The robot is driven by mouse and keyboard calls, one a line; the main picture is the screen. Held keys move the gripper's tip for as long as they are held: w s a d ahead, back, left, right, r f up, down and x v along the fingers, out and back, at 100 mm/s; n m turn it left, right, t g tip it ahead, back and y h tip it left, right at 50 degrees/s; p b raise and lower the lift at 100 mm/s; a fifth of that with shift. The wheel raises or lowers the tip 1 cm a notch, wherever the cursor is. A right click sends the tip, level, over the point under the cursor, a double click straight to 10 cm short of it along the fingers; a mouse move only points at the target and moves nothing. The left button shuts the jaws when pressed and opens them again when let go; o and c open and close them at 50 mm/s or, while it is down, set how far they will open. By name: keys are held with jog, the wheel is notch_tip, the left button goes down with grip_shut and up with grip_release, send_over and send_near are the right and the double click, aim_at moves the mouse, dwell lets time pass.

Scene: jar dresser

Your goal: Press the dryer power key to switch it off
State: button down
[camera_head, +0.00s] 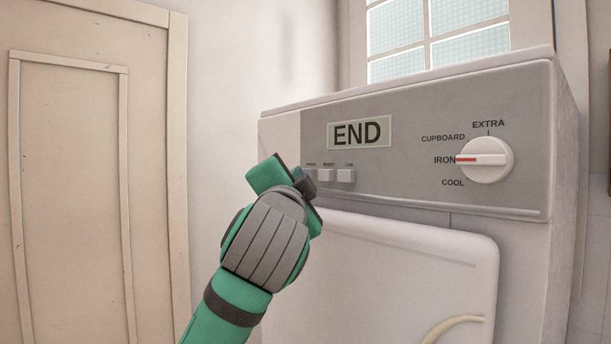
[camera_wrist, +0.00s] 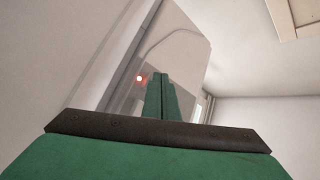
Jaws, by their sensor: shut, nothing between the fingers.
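The dryer (camera_head: 400,250) stands at the right in the head view, with a grey control panel (camera_head: 405,180) across its top front. Its display (camera_head: 359,133) reads END. Two small pale keys (camera_head: 336,175) show below the display. A third small label shows left of their labels, and what is under it is hidden by my gripper. My gripper (camera_head: 306,186) is shut and empty, in front of the panel's left part. In the wrist view the shut green fingers (camera_wrist: 160,80) point toward a grey surface with a glowing red light (camera_wrist: 139,78) just left of the tips. I cannot tell whether they touch.
A white dial (camera_head: 485,160) with a red mark points to IRON at the panel's right. The dryer's door (camera_head: 400,275) is below the panel. A window (camera_head: 440,35) is behind the dryer. A beige door (camera_head: 75,180) stands at the left, with bare wall between.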

jog(key=shift+d, duration=0.1)
dwell(0.6)
jog(key=shift+w+d, duration=0.25)
jog(key=shift+d, duration=0.05)
dwell(0.3)
jog(key=shift+s+a, duration=0.2)
jog(key=shift+s, duration=0.05)
jog(key=s+a, duration=0.3)
jog(key=a, duration=0.2)
jog(key=shift+s, duration=0.25)
dwell(0.4)
